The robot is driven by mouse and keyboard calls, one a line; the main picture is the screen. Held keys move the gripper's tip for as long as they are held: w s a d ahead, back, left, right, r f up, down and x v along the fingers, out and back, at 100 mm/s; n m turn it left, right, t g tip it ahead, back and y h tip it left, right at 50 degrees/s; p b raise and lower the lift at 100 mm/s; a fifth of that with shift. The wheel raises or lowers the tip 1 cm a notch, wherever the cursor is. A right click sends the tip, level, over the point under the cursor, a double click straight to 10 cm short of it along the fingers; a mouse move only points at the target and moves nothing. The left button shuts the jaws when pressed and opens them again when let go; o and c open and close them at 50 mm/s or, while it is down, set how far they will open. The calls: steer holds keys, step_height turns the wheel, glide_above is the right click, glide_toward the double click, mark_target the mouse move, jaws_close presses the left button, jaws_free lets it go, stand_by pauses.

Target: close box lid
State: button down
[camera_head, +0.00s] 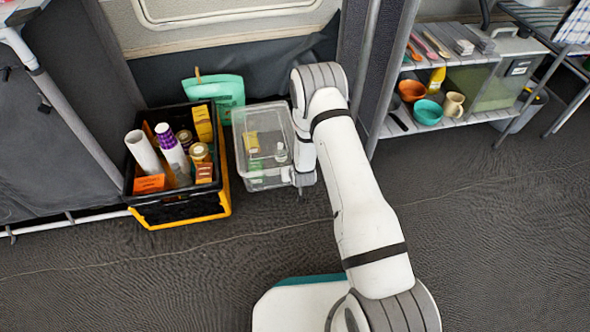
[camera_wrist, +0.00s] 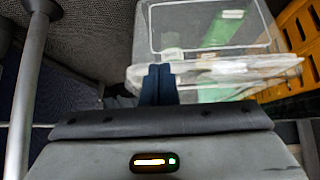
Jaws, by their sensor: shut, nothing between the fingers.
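A clear plastic box (camera_head: 262,172) stands on the floor left of my forearm in the head view. Small yellow, green and whitish items show inside it. In the wrist view the clear box (camera_wrist: 202,22) fills the upper middle, with a pale rim or edge crossing it just beyond my fingers. I cannot tell the lid apart from the clear walls. My gripper (camera_head: 301,196) is low at the box's right front side in the head view. In the wrist view its dark fingers (camera_wrist: 158,70) are together and empty, at or very near that edge; contact is unclear.
A black and yellow crate (camera_head: 180,212) full of bottles and packets stands close left of the box. A teal bag (camera_head: 215,91) is behind them. A metal pole (camera_head: 377,80) and a shelf (camera_head: 442,122) with bowls stand to the right. The front floor is clear.

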steer(key=s+d+p, duration=0.1)
steer(key=s+p, duration=0.2)
steer(key=s, duration=0.6)
steer(key=w+d+r+g+p, duration=0.2)
steer(key=r+p, duration=1.5)
steer(key=r, duration=2.8)
steer(key=s+d+r+g+p, duration=0.1)
steer(key=s+r+p, duration=0.25)
steer(key=r, duration=0.45)
steer(key=s+d+r+m+p, duration=0.1)
steer(key=s+d+r+p, duration=0.2)
steer(key=r, duration=0.4)
steer(key=s+r+g+p, duration=0.1)
steer(key=s+r+p, duration=0.2)
steer(key=s+r, duration=0.35)
steer(key=s+d+r+g+h+p, duration=0.1)
steer(key=s+d+r+p, duration=0.1)
steer(key=s+r+p, duration=0.6)
steer(key=s+r, duration=0.6)
steer(key=r, duration=0.3)
steer(key=shift+d+r, duration=0.2)
steer(key=shift+r, duration=0.1)
